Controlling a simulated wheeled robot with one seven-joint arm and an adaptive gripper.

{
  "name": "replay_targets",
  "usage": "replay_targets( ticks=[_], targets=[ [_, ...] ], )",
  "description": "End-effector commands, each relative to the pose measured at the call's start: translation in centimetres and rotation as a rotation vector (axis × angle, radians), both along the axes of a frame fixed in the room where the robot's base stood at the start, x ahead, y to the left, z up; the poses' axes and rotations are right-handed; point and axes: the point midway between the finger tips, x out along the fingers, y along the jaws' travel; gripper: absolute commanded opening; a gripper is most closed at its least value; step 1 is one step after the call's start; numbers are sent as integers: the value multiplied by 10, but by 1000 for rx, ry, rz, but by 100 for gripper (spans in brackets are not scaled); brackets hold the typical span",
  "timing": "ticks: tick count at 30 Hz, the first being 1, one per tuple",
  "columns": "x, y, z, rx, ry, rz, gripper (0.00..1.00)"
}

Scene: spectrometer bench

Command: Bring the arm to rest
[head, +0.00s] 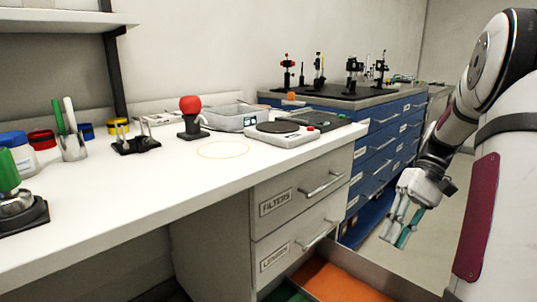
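My arm (445,135) is folded at the right of the head view, with the upper links close to the camera. My gripper (396,236) hangs at its end, pointing down and slightly left. It is in the air to the right of the bench drawers, clear of the bench top. Its two fingers look apart, with a teal face on the inner side of one. I see no object held between them.
An open drawer (375,286) with orange and green areas inside lies low, below the gripper. The white bench (150,185) holds a red-topped device (190,118), a flat-plate instrument (282,132) and jars. Blue cabinets (385,140) stand behind. Floor shows between cabinets and arm.

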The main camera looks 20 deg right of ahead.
Motion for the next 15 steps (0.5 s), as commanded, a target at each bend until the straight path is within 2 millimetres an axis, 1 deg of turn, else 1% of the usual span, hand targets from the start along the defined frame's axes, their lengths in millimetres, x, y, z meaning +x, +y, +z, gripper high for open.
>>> replay_targets(
  ticks=[1,4,7,9,11,12,15],
  targets=[
    [3,23,14,-44,9,37,18],
    [3,63,34,-125,25,89,18],
    [-3,101,50,-206,29,136,18],
    [-10,127,58,-262,25,169,18],
    [-19,148,65,-307,18,194,18],
    [-26,161,68,-337,9,208,18],
    [-45,191,73,-409,-18,246,18]
  ],
)
